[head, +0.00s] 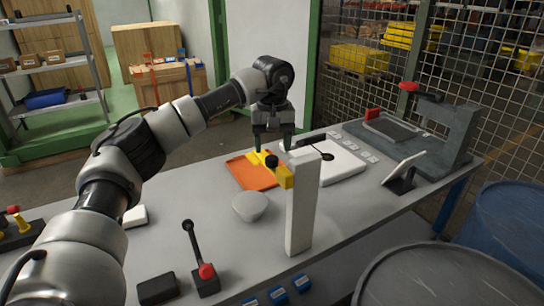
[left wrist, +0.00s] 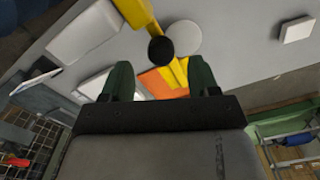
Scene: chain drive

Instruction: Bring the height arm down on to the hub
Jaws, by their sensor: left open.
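A yellow arm (head: 284,177) with a black round knob (head: 271,161) sticks out to the left from a white upright post (head: 302,205). I take this to be the height arm. In the left wrist view the yellow arm (left wrist: 176,72) and knob (left wrist: 160,50) lie just beyond my fingertips. My left gripper (head: 272,148) points down, open and empty, close above the knob; I cannot tell whether it touches. A pale round piece (head: 250,207) on the table is below and left of the arm; I cannot tell whether it is the hub. My right gripper is not in view.
An orange tray (head: 246,176) lies behind the arm. A white flat device (head: 345,165), a tilted tablet (head: 403,172) and a grey press-like stand (head: 455,130) are to the right. The table's middle left is mostly clear.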

